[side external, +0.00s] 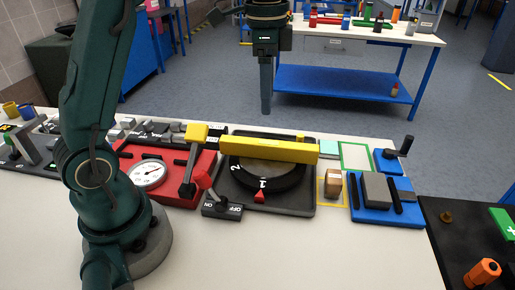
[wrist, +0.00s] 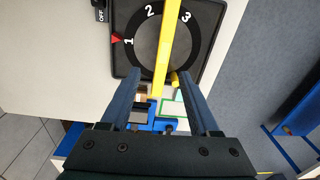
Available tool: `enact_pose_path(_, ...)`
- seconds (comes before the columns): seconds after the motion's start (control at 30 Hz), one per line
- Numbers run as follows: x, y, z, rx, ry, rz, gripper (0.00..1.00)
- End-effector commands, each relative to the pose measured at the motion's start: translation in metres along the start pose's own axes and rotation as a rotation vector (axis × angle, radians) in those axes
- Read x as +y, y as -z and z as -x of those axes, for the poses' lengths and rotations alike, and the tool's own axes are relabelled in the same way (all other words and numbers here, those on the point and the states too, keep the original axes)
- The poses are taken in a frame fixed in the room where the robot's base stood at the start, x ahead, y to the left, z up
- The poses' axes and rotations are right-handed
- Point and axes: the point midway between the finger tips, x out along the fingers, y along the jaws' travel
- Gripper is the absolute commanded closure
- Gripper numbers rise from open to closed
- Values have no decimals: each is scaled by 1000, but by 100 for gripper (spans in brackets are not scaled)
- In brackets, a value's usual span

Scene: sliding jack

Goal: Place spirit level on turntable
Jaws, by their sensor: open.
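The spirit level, a long yellow bar (side external: 275,150), lies across the top of the turntable, a black numbered ring (side external: 268,184) around a grey disc on a dark square base. Its ends reach past the ring on both sides. In the wrist view the bar (wrist: 167,45) runs lengthwise over the turntable (wrist: 139,45), between the lines of my two fingers. My gripper (side external: 265,112) is raised above and behind the bar, clear of it. In the wrist view its fingers (wrist: 162,75) are spread with nothing held between them.
A red panel with a white dial (side external: 148,174) and a yellow-topped lever (side external: 195,133) stands left of the turntable. A red-handled ON/OFF switch (side external: 221,207) is at its front left. A small wooden block (side external: 333,184) and a blue vise (side external: 376,190) sit right. The front table is clear.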

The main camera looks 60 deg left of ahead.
Motion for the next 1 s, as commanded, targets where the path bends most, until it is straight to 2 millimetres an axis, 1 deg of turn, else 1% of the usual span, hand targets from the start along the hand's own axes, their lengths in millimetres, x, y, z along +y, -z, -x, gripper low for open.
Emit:
enact_pose_path(0.03,10,-3,7,19,21,33,38)
enact_pose_path(0.1,23,-9,15,49,50,99,38)
enact_pose_path(0.27,58,-26,24,139,111,264,38)
enact_pose_path(0.43,94,-48,19,247,150,437,38)
enact_pose_path(0.6,122,-68,3,352,163,588,38)
enact_pose_path(0.7,132,-75,-6,397,161,652,38)
enact_pose_path(0.8,138,-80,-13,424,159,690,38)
enact_pose_path(1.0,141,-82,-17,436,156,711,38)
